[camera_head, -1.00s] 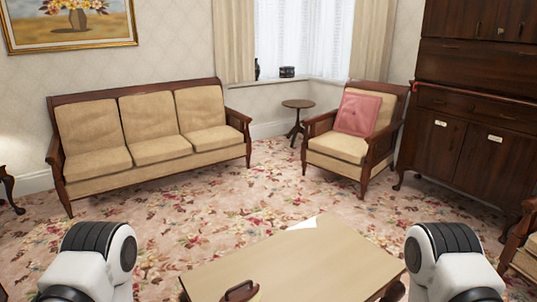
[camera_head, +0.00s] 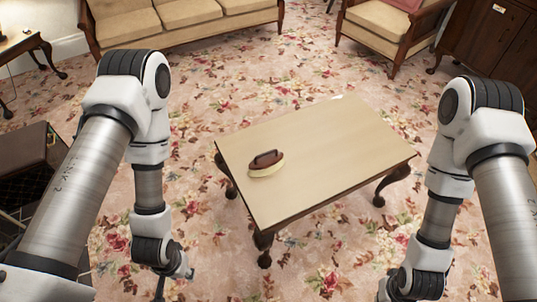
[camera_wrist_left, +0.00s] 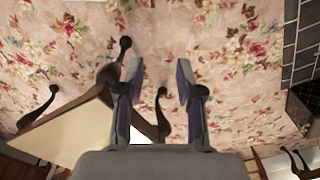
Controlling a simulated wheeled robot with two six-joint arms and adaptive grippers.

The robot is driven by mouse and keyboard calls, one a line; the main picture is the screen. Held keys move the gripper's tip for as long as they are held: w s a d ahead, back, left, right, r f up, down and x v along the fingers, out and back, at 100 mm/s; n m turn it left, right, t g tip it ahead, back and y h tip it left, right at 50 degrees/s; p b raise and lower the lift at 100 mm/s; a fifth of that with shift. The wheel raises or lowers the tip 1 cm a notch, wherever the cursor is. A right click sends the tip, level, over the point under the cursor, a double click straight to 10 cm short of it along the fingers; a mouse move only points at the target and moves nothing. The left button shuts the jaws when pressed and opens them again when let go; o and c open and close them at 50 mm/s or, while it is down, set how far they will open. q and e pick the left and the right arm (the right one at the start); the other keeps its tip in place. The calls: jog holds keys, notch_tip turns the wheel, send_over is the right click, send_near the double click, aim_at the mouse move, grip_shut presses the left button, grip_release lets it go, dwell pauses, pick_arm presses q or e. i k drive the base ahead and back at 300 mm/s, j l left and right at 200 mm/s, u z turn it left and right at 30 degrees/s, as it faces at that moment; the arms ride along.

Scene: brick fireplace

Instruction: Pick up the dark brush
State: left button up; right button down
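The dark brush (camera_head: 266,163) has a reddish-brown top with a raised handle and a pale underside. It lies on the left part of the light wooden coffee table (camera_head: 330,150). My left gripper (camera_wrist_left: 159,75) shows in the left wrist view with its two fingers apart and nothing between them. It is over the carpet beside the table (camera_wrist_left: 65,140), left of and apart from the brush. The brush does not show in the wrist view. My right arm hangs at the right of the table, and its gripper is cut off below the head view.
A cream sofa (camera_head: 175,14) and an armchair (camera_head: 392,30) stand beyond the table. A dark box-like piece (camera_head: 30,155) and a side table (camera_head: 22,42) are at the left. Floral carpet (camera_head: 310,75) around the table is clear.

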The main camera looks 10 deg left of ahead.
aim_at(263, 164)
jog(key=i+l, duration=0.3)
jog(key=i+l+z, duration=0.1)
jog(key=i+l, duration=0.15)
jog(key=i, duration=0.25)
